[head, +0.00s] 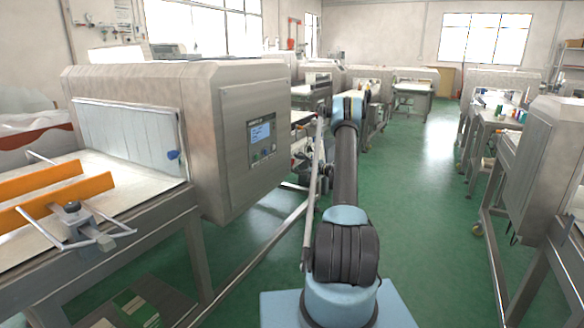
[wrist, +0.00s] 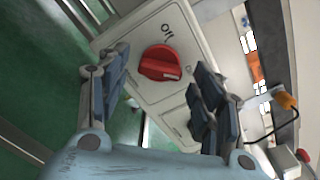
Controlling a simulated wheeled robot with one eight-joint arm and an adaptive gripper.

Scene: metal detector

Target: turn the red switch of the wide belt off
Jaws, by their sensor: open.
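The red switch (wrist: 160,63) is a round rotary knob with a raised grip on a pale grey panel (wrist: 200,28) in the wrist view. Its grip lies nearly level across the picture. My gripper (wrist: 163,78) is open, with one finger to the left of the knob and one to the right. Gaps show on both sides, so neither finger appears to touch it. In the head view my arm reaches forward, and I cannot make out the gripper or switch.
A large metal detector (head: 190,85) with a blue display stands close on the left, with its white belt (head: 120,180) and orange rails (head: 60,205). Another machine (head: 540,165) stands on the right. Green floor (head: 425,190) is clear between them. In the wrist view, a cable with an orange end (wrist: 286,100) is at right.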

